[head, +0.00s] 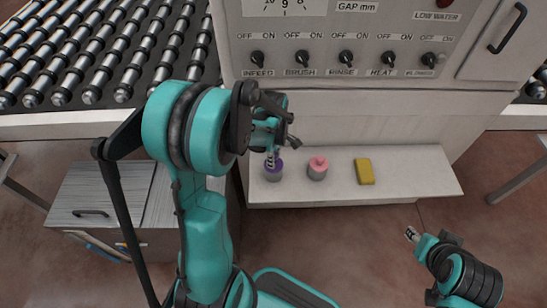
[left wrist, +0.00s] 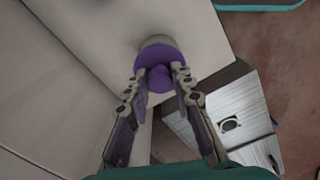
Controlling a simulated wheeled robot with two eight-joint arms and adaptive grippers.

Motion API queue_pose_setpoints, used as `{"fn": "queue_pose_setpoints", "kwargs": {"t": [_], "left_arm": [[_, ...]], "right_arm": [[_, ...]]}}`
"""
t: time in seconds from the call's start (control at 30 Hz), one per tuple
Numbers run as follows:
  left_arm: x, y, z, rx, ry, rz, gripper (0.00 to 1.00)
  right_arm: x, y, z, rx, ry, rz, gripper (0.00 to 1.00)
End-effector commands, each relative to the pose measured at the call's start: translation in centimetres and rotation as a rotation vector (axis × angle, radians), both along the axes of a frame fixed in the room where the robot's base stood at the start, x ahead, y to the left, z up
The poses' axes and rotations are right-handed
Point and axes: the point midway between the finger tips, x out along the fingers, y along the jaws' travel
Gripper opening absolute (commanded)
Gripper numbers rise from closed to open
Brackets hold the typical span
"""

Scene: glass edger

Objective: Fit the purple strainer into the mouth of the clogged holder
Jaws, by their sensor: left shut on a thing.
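The purple strainer (head: 279,164) is at the mouth of a grey holder (head: 273,178) on the white shelf. My left gripper (head: 271,158) reaches down over it and is shut on the strainer's knob. In the left wrist view the purple strainer (left wrist: 158,58) lies between the fingertips (left wrist: 160,78), with the holder's grey rim (left wrist: 157,41) showing beyond it. I cannot tell whether the strainer is fully seated. My right gripper (head: 412,234) is at the lower right, away from the shelf; its jaw opening is unclear.
A pink-topped holder (head: 318,168) stands just right of the purple one. A yellow block (head: 365,171) lies farther right on the shelf (head: 420,180). The machine's control panel (head: 345,45) rises behind. A roller conveyor (head: 110,45) is at left, above a grey cabinet (head: 100,190).

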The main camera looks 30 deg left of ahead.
Motion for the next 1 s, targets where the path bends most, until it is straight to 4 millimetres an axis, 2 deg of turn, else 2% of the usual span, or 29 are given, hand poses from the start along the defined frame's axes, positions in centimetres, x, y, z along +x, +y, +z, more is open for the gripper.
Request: {"fn": "queue_pose_setpoints", "kwargs": {"t": [0.1,0.13,0.2,0.5,0.63,0.77,1.0], "left_arm": [[0.0,0.0,-0.4,0.000,0.000,0.000,0.00],[0.0,0.0,-0.3,0.000,0.000,0.000,0.28],[0.0,0.0,-0.3,0.000,0.000,0.000,0.47],[0.0,0.0,-0.2,0.000,0.000,0.000,0.47],[0.0,0.0,0.7,0.000,0.000,0.000,0.47],[-0.1,0.0,3.0,0.000,0.000,0.000,0.47],[0.0,0.0,8.3,0.000,0.000,0.000,0.47]], "right_arm": [[0.0,0.0,-0.3,0.000,0.000,0.000,0.40],[0.0,0.0,-0.3,0.000,0.000,0.000,0.40],[0.0,0.0,-0.2,0.000,0.000,0.000,0.40],[0.0,0.0,-0.2,0.000,0.000,0.000,0.40],[0.0,0.0,-0.2,0.000,0.000,0.000,0.40],[0.0,0.0,-0.2,0.000,0.000,0.000,0.40],[0.0,0.0,-0.2,0.000,0.000,0.000,0.40]]}}
